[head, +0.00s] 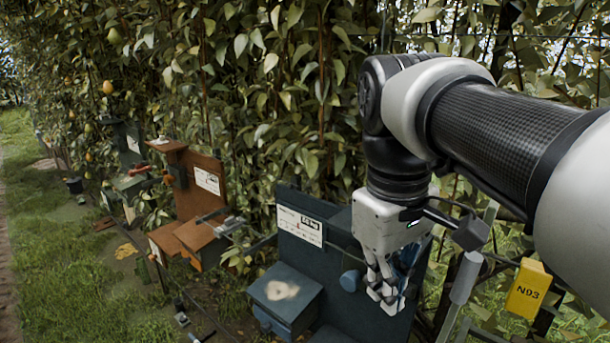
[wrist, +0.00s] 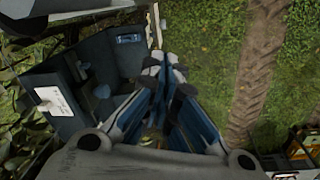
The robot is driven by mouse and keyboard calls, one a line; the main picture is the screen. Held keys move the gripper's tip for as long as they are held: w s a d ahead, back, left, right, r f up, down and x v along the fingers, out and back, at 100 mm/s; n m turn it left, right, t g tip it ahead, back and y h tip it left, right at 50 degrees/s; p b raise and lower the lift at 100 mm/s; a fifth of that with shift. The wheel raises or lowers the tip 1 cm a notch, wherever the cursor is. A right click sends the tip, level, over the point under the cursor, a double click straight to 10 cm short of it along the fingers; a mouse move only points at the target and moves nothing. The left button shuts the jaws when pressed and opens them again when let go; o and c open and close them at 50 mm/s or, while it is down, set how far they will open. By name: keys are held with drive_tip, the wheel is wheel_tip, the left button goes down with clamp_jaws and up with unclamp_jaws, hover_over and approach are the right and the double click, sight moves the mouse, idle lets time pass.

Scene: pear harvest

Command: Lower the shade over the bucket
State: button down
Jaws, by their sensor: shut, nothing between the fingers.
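My gripper (head: 388,298) points down in front of the dark blue station board (head: 300,245), right of a round blue knob (head: 350,281). Its fingers are together and hold nothing; they also show in the wrist view (wrist: 165,68). A small dark bucket-like pot (head: 75,185) stands on the grass far left, well away from my gripper. I cannot make out for certain which part is the shade. My gripper and arm hide the right part of the blue station. In the wrist view, the station (wrist: 115,60) is left of the fingers.
A blue box with a pale patch (head: 285,292) juts from the blue station. A brown wooden station (head: 200,190) stands farther left. A yellow N93 tag (head: 525,290) and posts are at right. Leafy trees form a wall behind. Open grass (head: 60,270) lies left.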

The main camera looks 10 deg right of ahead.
sight(464, 288)
drive_tip(key=w+d+r+n+g+p, duration=0.15)
drive_tip(key=r+p, duration=0.25)
drive_tip(key=r, duration=0.4)
drive_tip(key=w+d+r+n+g+p, duration=0.1)
drive_tip(key=w+d+r+p, duration=0.15)
drive_tip(key=r+p, duration=0.4)
drive_tip(key=s+d+f+b, duration=0.1)
drive_tip(key=s+f+b, duration=0.2)
drive_tip(key=f, duration=0.5)
drive_tip(key=shift+s+d+f+b, duration=0.2)
drive_tip(key=shift+s+d+b, duration=0.2)
drive_tip(key=shift+s, duration=0.4)
drive_tip(key=shift+w+m, duration=0.1)
drive_tip(key=shift+m, duration=0.15)
